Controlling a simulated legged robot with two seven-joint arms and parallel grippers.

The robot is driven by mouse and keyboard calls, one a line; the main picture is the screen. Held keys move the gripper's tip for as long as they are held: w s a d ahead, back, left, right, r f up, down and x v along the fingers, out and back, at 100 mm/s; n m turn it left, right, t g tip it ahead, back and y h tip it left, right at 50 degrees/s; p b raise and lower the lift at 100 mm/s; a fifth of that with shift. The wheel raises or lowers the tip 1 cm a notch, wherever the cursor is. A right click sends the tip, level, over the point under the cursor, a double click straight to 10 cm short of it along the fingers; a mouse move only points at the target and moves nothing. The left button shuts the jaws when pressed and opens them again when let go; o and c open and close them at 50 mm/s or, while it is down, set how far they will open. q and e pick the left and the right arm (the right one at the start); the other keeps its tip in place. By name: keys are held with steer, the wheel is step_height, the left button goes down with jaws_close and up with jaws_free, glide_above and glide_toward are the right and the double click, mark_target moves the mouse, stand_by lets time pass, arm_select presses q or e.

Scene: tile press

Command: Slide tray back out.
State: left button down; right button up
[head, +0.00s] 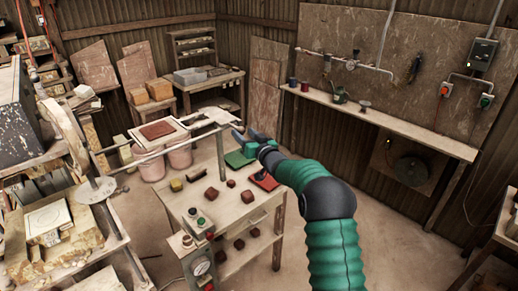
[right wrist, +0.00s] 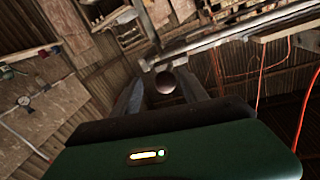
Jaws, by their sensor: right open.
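The pale tray (head: 178,138) lies at the back left of the workbench, with a reddish-brown tile (head: 157,130) on it. A long metal rod (head: 190,140) runs beside it toward my right gripper. My right gripper (head: 240,133) is open near the rod's right end, above the bench. In the right wrist view, a dark round knob (right wrist: 166,83) shows between the open fingers (right wrist: 160,90), with a metal bar (right wrist: 215,38) behind it. I cannot tell whether the fingers touch the knob. My left gripper is not in view.
The workbench (head: 222,208) holds several dark red blocks (head: 211,194), a green pad (head: 238,159) and a red pad (head: 264,181). A button box (head: 200,222) stands at its front. A wall shelf (head: 390,122) runs at the right.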

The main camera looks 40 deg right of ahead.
steer(key=s+a+b, duration=0.2)
steer(key=s+b, duration=0.1)
steer(key=s, duration=1.1)
steer(key=shift+s, duration=0.3)
steer(key=s+a+f+g, duration=0.4)
steer(key=a+f+g, duration=0.3)
steer(key=a+f, duration=0.75)
steer(key=s+a+f+n+g+y, duration=0.1)
steer(key=s+a+f+g, duration=0.3)
steer(key=s+a, duration=0.4)
steer(key=s+a+f+n+g+y, duration=0.1)
steer(key=s+a+f+n+g, duration=0.2)
steer(key=s, duration=0.9)
steer(key=a+f+g, duration=0.1)
steer(key=a+f, duration=0.2)
steer(key=a, duration=0.2)
steer(key=shift+f+y, duration=0.2)
steer(key=shift+y, duration=0.2)
